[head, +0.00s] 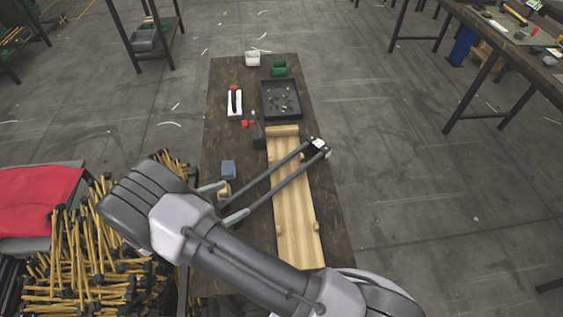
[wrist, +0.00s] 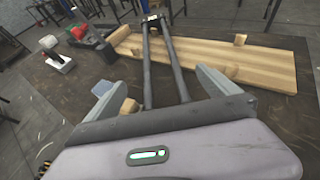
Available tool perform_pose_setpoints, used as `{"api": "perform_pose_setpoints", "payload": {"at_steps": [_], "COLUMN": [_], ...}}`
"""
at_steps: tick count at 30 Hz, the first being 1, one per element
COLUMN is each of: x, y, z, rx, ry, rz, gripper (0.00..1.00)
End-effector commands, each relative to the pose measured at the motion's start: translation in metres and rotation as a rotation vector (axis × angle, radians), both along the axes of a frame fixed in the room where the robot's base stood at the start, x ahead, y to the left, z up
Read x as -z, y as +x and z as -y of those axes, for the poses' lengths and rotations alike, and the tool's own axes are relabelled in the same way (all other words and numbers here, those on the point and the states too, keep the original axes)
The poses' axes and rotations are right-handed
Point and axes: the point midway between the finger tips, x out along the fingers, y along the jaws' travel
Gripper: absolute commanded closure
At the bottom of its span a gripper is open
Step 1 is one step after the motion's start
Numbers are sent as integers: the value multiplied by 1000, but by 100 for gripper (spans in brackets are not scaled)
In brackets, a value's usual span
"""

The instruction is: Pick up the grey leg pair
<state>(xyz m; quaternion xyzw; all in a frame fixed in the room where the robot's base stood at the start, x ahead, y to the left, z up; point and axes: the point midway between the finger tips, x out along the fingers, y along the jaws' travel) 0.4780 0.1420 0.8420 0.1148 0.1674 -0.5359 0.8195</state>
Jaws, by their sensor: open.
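The grey leg pair (head: 278,180) is two long dark rods side by side, with a dark and white fitting at the far end. In the head view it reaches over the wooden board (head: 292,222); I cannot tell whether it touches the board. In the wrist view the leg pair (wrist: 174,72) runs between the fingers of my gripper (wrist: 152,82). My gripper (head: 235,198) is open, with one finger on each side of the rods and a gap visible. The near ends of the rods are hidden by my gripper body.
A small wooden block (wrist: 130,106) lies by the left finger. A blue-grey bin (head: 228,169), a white-and-red tool (head: 234,103), a black tray (head: 281,112) and green (head: 279,68) and white (head: 252,58) bins stand on the table.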

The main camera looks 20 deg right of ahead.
Motion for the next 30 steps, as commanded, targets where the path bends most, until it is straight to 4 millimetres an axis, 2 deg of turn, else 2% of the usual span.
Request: {"api": "perform_pose_setpoints", "payload": {"at_steps": [3,9,13,18,24,30], "x": [15,40,51,57,69,69], "y": [5,28,41,50,67,71], "z": [9,61,87,105,138,145], "rx": [-30,-26,-26,-25,-24,-28], "ry": [-27,-25,-24,-23,-23,-22], "rz": [-12,-12,-12,-10,-10,-11], "gripper": [0,0,0,0,0,0]}}
